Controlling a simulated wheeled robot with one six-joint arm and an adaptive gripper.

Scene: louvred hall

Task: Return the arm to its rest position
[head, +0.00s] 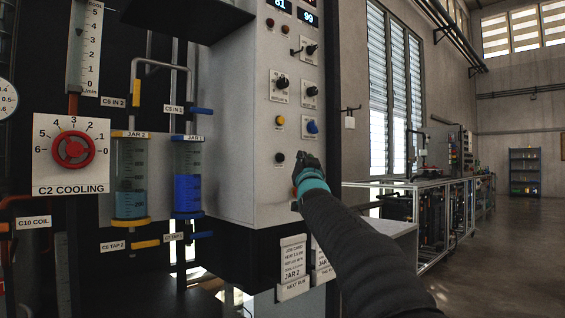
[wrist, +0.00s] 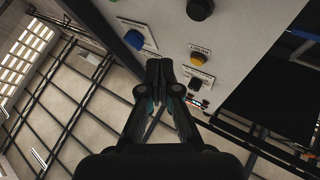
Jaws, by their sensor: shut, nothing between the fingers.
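My gripper (head: 306,165) is at the end of my dark arm, which reaches in from the lower right in the head view. It is in front of the lower right part of the pale control panel (head: 235,140). In the wrist view my gripper (wrist: 159,65) has its two dark fingers together, with nothing between them. The fingertips are close to the panel's edge, near a black knob (wrist: 197,86) and a yellow button (wrist: 200,58). Whether they touch the panel I cannot tell.
A red dial (head: 73,150) labelled C2 COOLING is at left. Two jars stand beside it, Jar 2 (head: 131,175) and a blue-filled jar (head: 188,180). A metal-framed bench (head: 430,215) runs along the wall at right. The floor (head: 500,260) at far right is clear.

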